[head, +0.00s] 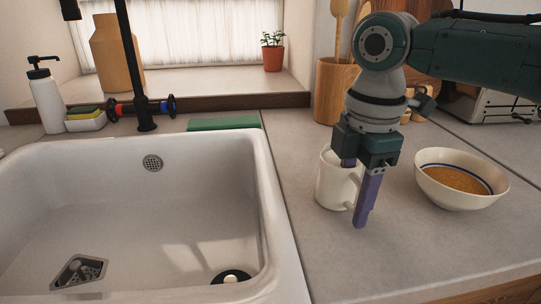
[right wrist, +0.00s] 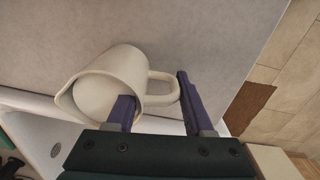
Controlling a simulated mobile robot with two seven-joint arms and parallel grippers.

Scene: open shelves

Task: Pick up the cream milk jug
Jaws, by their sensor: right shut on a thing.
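The cream milk jug (head: 331,188) stands upright on the grey counter, just right of the sink. In the right wrist view the jug (right wrist: 104,78) shows its spout at left and its handle (right wrist: 166,88) at right. My right gripper (head: 357,193) points down at the jug's handle side. In the right wrist view, one purple finger is at the jug's mouth and the other is outside the handle. The gripper is shut on the jug, with the handle between its fingers. The fingers hide part of the jug. My left gripper is not in view.
A white bowl (head: 459,200) with brown contents stands close right of the gripper. The white sink (head: 276,200) lies left of the jug. A wooden utensil holder (head: 333,82) stands behind. The counter in front of the jug is clear.

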